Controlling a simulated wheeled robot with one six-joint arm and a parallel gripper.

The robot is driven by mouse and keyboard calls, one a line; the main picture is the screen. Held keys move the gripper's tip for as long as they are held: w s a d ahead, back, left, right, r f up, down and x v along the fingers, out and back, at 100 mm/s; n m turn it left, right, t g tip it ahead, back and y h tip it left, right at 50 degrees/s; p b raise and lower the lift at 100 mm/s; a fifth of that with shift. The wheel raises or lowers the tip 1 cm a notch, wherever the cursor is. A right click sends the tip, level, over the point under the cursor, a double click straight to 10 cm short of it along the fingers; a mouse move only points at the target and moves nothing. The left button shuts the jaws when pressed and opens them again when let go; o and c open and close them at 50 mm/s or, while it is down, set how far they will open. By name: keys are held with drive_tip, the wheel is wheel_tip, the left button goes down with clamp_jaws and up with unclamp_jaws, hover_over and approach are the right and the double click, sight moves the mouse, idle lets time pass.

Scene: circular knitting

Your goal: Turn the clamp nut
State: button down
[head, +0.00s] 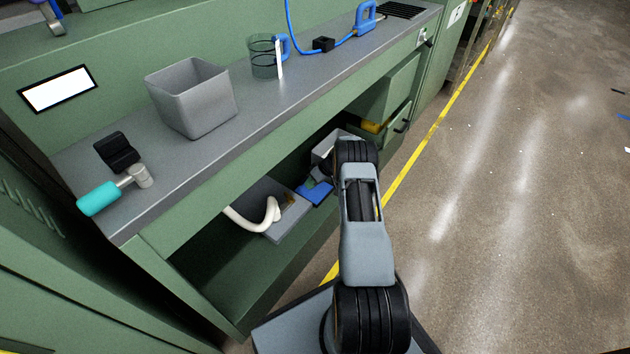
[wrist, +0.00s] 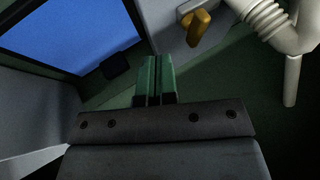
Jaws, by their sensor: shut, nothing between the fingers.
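In the wrist view my gripper (wrist: 155,72) is shut, its two green fingertips side by side with nothing between them. Ahead and to the right of the tips is a yellow-orange knob or lever (wrist: 197,26) on a pale grey mount (wrist: 172,40); it looks like the clamp nut, but I cannot tell for certain. The fingers appear apart from it. In the head view my arm reaches toward the open space under the bench, and my gripper is hidden behind the arm.
A white ribbed hose (wrist: 268,20) hangs right of the knob. The bench (head: 215,135) holds a grey bin (head: 192,98), a glass jug (head: 263,58) and a teal-handled tool (head: 99,198). Below are a white curved hose (head: 262,221) and a blue object (head: 316,192). The floor at right is open.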

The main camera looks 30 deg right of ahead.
sight(289, 198)
drive_tip(key=b+x, duration=0.1)
drive_tip(key=x, duration=0.2)
drive_tip(key=shift+f, duration=0.3)
drive_tip(key=shift+s+a+r, duration=0.1)
drive_tip(key=shift+a, duration=0.45)
drive_tip(key=shift+s+a+r, duration=0.1)
drive_tip(key=shift+a+r, duration=0.05)
drive_tip(key=shift+a, duration=0.35)
drive_tip(key=shift+s+a, duration=0.25)
drive_tip(key=shift+a, duration=0.7)
